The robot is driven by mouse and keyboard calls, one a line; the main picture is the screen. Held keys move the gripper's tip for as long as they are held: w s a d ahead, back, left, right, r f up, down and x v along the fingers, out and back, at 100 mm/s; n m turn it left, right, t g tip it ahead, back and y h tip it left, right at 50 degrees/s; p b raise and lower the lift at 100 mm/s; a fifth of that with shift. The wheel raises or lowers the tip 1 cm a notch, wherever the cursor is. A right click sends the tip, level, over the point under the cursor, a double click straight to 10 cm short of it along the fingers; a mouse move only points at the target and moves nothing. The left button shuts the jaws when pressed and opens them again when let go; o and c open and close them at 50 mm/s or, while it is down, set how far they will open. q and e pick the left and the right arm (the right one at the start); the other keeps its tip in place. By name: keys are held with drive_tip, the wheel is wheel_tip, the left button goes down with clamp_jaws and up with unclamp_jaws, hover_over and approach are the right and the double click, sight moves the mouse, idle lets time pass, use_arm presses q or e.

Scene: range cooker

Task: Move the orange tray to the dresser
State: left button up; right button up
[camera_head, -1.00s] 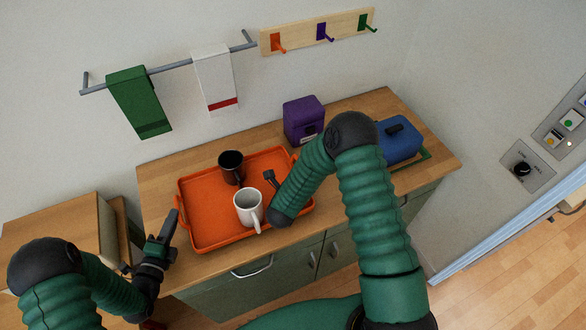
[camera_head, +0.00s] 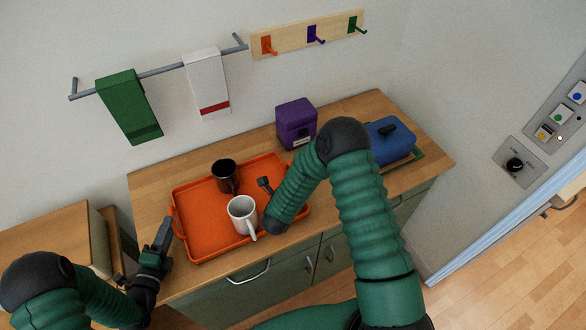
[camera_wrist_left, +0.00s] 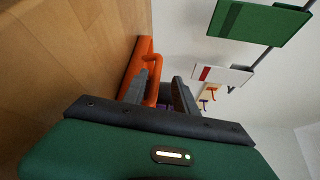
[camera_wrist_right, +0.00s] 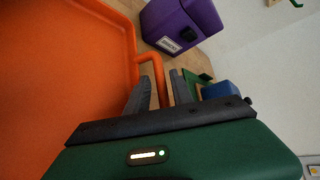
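The orange tray (camera_head: 205,241) lies flat on the wooden top of a green cabinet. A dark mug (camera_head: 225,177) and a white mug (camera_head: 241,216) stand upright in it. My left gripper (camera_head: 163,230) is at the tray's left end; in the left wrist view its open fingers (camera_wrist_left: 160,78) are on either side of the orange handle (camera_wrist_left: 151,92), with gaps visible. My right gripper (camera_wrist_right: 161,77) is open, its fingers on either side of the right handle (camera_wrist_right: 157,70). In the head view my right forearm hides most of that gripper and the tray's right end.
A purple canister (camera_head: 296,123) and a blue container (camera_head: 390,146) stand on the counter's right part. A lower wooden unit (camera_head: 50,235) is at the left. Towels (camera_head: 129,106) and hooks (camera_head: 313,35) are on the wall behind. Bare floor (camera_head: 490,265) is at right.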

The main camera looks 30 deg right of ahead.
drive_tip(key=shift+f, duration=0.1)
use_arm(q)
drive_tip(key=shift+o, duration=0.6)
drive_tip(key=shift+d, duration=0.1)
drive_tip(key=o, duration=0.7)
drive_tip(key=v, duration=1.2)
use_arm(e)
drive_tip(key=shift+o, duration=0.5)
